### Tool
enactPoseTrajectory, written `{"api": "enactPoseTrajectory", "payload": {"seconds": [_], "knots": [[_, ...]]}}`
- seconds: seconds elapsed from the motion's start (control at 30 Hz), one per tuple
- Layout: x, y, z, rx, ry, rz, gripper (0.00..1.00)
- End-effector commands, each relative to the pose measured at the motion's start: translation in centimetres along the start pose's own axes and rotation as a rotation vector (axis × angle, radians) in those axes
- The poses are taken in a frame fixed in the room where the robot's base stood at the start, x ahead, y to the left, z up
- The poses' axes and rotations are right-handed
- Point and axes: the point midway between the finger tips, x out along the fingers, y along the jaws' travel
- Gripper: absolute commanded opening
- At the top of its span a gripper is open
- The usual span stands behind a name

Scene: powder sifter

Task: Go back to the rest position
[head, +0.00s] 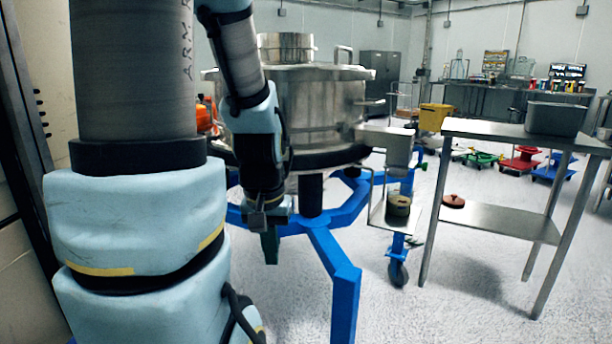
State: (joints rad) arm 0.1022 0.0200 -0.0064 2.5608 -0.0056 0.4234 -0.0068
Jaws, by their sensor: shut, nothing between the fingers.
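My gripper (270,247) hangs pointing down in the middle left of the head view, shut and empty. It is in front of the powder sifter (318,105), a round steel drum on a blue wheeled frame (343,300). My arm covers the left part of the sifter.
A steel table (500,132) with a grey bin (553,118) stands at right. A round container (398,204) sits on a small shelf below the sifter's outlet; a reddish lid (453,201) lies on the table's lower shelf. A yellow bin (434,117) is behind. Floor at front right is clear.

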Motion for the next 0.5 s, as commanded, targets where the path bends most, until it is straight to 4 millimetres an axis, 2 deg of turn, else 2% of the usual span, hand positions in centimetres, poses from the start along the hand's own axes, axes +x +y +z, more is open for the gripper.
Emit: {"api": "enactPoseTrajectory", "payload": {"seconds": [0.03, 0.1, 0.4, 0.5], "knots": [[-3.0, 0.0, -0.4, 0.001, 0.000, 0.000, 0.00], [-5.3, 0.0, -0.8, 0.001, 0.001, 0.000, 0.00], [-14.6, 0.1, -2.1, 0.002, 0.001, 0.000, 0.00], [-17.1, 0.1, -2.4, 0.003, 0.001, 0.000, 0.00]]}}
